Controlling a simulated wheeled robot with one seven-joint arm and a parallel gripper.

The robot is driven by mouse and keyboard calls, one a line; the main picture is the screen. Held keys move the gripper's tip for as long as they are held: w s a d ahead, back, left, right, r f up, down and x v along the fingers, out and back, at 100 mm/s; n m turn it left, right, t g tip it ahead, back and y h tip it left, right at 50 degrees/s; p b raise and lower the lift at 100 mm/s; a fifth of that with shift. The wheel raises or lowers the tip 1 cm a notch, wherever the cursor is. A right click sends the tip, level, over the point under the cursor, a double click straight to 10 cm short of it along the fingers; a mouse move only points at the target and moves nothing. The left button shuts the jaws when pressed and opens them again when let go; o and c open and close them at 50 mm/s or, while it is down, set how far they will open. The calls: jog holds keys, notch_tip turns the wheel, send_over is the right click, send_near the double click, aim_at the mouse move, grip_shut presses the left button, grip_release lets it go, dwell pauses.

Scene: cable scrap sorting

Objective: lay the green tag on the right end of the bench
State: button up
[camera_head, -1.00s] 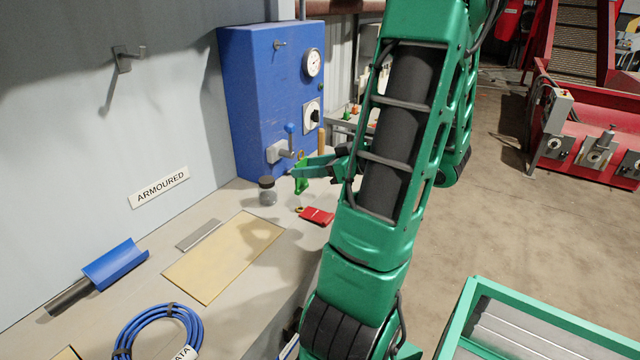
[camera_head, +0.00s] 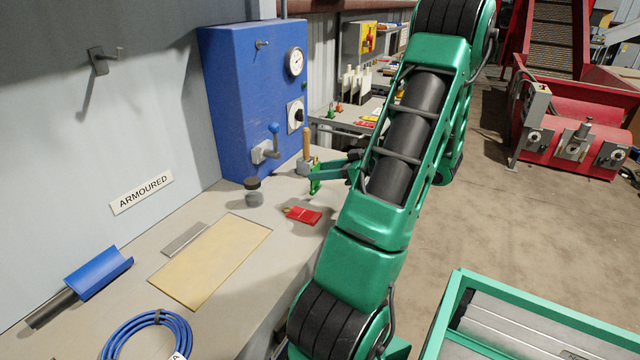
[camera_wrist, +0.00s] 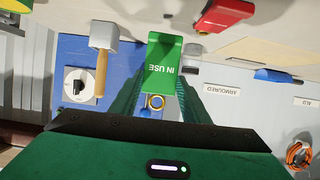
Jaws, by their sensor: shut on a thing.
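The green tag (camera_wrist: 163,58), marked "IN USE", is held between the fingertips of my gripper (camera_wrist: 160,85) in the wrist view; a brass ring shows at its near end. In the head view the green tag (camera_head: 315,179) hangs at the tips of my gripper (camera_head: 314,174), over the far right part of the bench (camera_head: 232,315). My gripper is shut on the tag. I cannot tell whether the tag's lower edge touches the bench top.
A red tag (camera_head: 303,215) lies on the bench just in front of the green tag. A dark-lidded jar (camera_head: 253,192) stands to the left. A wooden-handled mallet (camera_head: 306,150) stands behind, near the blue cabinet (camera_head: 250,90). A tan board (camera_head: 210,260) lies nearer.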

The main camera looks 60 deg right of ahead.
aim_at(316, 183)
jog(key=shift+f, duration=2)
jog(key=shift+f, duration=0.15)
jog(key=o, duration=1.3)
